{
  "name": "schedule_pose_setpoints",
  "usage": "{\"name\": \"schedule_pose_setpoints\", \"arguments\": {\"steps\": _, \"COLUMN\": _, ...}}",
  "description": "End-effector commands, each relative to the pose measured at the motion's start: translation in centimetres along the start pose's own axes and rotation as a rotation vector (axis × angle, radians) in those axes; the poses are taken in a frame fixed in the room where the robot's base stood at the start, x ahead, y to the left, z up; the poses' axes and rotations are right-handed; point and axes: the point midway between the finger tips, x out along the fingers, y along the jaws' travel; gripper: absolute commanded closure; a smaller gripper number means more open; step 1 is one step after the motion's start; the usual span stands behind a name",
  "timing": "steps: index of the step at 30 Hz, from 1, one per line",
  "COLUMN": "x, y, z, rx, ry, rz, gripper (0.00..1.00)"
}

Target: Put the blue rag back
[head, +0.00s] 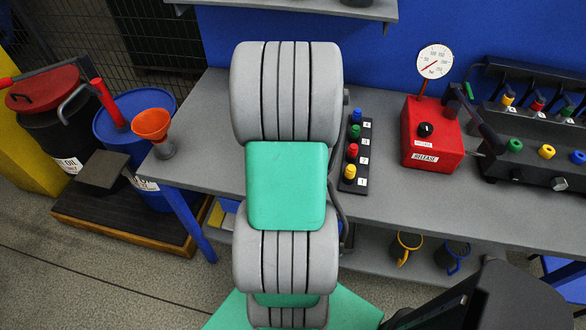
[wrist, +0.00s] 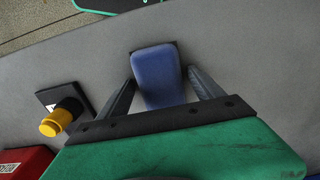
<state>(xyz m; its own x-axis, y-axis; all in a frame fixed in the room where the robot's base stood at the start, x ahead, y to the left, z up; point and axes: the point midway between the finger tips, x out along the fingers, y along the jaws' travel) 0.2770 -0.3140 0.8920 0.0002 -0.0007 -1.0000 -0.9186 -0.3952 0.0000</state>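A flat blue piece (wrist: 158,75), which looks like the blue rag, is in the middle of the wrist view, over the grey bench top. A small dark square shows behind its far end. My gripper (wrist: 161,75) has one dark finger on each side of the blue piece. The fingers stand wide apart, with narrow gaps seeming to show beside it; contact at the tips is hard to judge. In the head view my own arm hides the gripper and the blue piece.
A red gauge box (head: 432,133) is further right. An orange funnel (head: 151,124) stands at the bench's left end.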

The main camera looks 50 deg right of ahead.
Motion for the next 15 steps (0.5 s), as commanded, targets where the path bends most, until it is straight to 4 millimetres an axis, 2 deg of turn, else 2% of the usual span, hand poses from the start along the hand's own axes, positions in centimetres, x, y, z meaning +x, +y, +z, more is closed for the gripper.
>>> {"name": "schedule_pose_setpoints", "arguments": {"steps": 7, "x": -0.1, "y": 0.0, "z": 0.0, "rx": 0.000, "ry": 0.000, "rz": 0.000, "gripper": 0.20}}
{"name": "schedule_pose_setpoints", "arguments": {"steps": 11, "x": -0.9, "y": 0.0, "z": -0.1, "rx": 0.000, "ry": 0.003, "rz": -0.001, "gripper": 0.20}}
{"name": "schedule_pose_setpoints", "arguments": {"steps": 15, "x": -3.6, "y": 0.0, "z": -0.2, "rx": 0.000, "ry": 0.008, "rz": -0.002, "gripper": 0.20}}
